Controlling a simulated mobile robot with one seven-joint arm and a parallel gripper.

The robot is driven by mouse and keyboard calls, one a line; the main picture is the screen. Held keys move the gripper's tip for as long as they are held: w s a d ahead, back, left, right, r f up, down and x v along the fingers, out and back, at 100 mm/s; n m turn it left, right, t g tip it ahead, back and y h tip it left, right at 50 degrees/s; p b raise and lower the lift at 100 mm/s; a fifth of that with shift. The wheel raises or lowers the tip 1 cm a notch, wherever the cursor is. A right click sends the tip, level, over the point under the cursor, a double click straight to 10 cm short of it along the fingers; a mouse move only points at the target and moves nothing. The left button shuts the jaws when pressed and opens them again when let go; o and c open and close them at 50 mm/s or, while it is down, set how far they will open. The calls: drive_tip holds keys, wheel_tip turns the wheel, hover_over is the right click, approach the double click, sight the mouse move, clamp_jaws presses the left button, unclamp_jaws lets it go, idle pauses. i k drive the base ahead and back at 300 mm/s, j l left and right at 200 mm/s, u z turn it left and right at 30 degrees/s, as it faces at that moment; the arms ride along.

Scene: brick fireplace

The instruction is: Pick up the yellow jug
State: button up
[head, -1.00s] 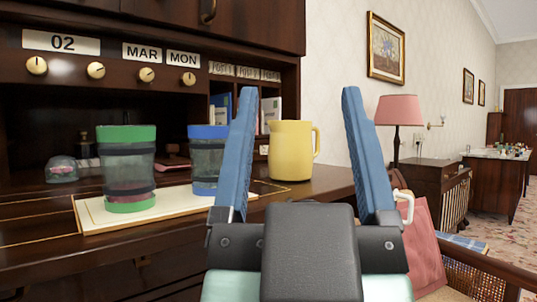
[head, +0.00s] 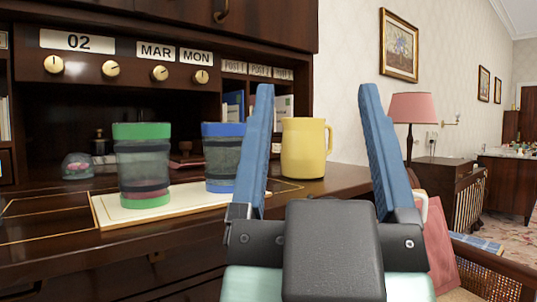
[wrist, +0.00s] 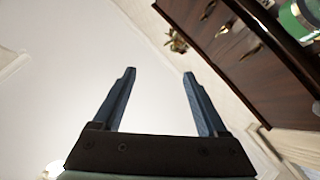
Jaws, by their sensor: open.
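The yellow jug (head: 303,149) stands upright on the right part of the dark wooden desk in the head view, its handle to the right. My gripper (head: 315,95) is open and empty, with its blue fingers pointing up. In the picture the jug shows between the two fingers, but it is beyond them and not touched. The left finger slightly borders the jug's left side in the view. In the wrist view my gripper (wrist: 160,75) is open with nothing between the fingers, and the jug is not seen there.
Two dark tumblers, one green-rimmed (head: 143,165) and one blue-rimmed (head: 222,155), stand on a cream board (head: 110,215) left of the jug. A glass dome (head: 77,166) is further left. A wicker chair with a pink cushion (head: 440,250) is at the lower right.

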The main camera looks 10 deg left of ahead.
sight(304, 153)
drive_tip(key=i+l+u, duration=0.2)
drive_tip(key=l, duration=0.15)
drive_tip(key=i+l+u, duration=0.15)
drive_tip(key=l, duration=0.2)
drive_tip(key=i+l+u, duration=0.2)
drive_tip(key=l, duration=0.2)
drive_tip(key=i+l+u, duration=0.15)
drive_tip(key=l, duration=0.25)
drive_tip(key=l+u, duration=0.2)
drive_tip(key=l, duration=0.2)
